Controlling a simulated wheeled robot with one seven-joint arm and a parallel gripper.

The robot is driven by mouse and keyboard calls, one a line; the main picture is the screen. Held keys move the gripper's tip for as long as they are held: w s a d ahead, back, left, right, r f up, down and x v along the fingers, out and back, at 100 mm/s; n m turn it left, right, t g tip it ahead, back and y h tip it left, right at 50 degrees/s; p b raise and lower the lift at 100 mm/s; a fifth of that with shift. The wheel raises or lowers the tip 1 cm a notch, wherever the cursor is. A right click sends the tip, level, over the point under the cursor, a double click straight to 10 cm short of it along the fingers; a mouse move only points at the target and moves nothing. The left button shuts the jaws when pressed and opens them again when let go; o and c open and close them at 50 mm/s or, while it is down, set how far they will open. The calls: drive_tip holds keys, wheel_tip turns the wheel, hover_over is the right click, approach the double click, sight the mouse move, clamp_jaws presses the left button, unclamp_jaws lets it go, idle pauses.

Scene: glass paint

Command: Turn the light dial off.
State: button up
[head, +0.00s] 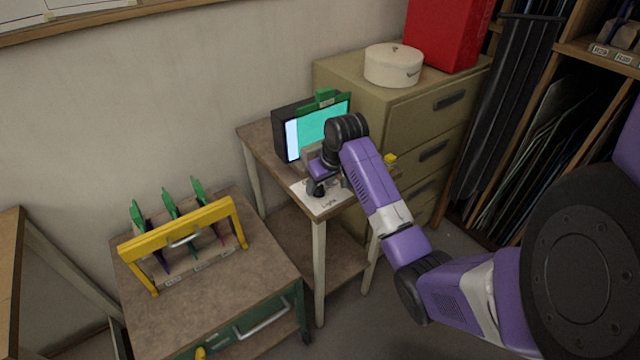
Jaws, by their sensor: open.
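A dark light box (294,131) with a lit white and teal screen stands on the small side table (262,134), a green clip-like piece on its top edge. My gripper (317,186) is in front of the screen, low over the table's front part, its dark fingers pointing down. A white sheet with dark lettering (328,206) lies at the table's front edge, just under and beside the gripper. I cannot make out the light dial; my gripper and wrist cover much of the area before the screen. The gap between the fingers is too small to see clearly.
A yellow-handled rack (180,232) with green-topped tools stands on the cart (150,318) at the left. A drawer cabinet (400,125) holding a round white box (393,66) and a red box (445,32) stands close behind the table. A small yellow thing (390,159) shows beside my arm.

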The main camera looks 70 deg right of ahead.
drive_tip(key=shift+f, duration=0.15)
clamp_jaws()
drive_tip(key=shift+n, duration=0.3)
drive_tip(key=n+y+p, duration=0.1)
drive_tip(key=n, duration=0.2)
drive_tip(key=shift+d+t, duration=0.15)
drive_tip(key=shift+t, duration=0.15)
drive_tip(key=shift+d+n+y, duration=0.1)
drive_tip(key=shift+n+y, duration=0.5)
drive_tip(key=shift+n, duration=0.75)
drive_tip(key=shift+d+n+y, duration=0.1)
drive_tip(key=shift+n+y, duration=0.5)
drive_tip(key=shift+n, duration=0.75)
drive_tip(key=shift+a, duration=0.1)
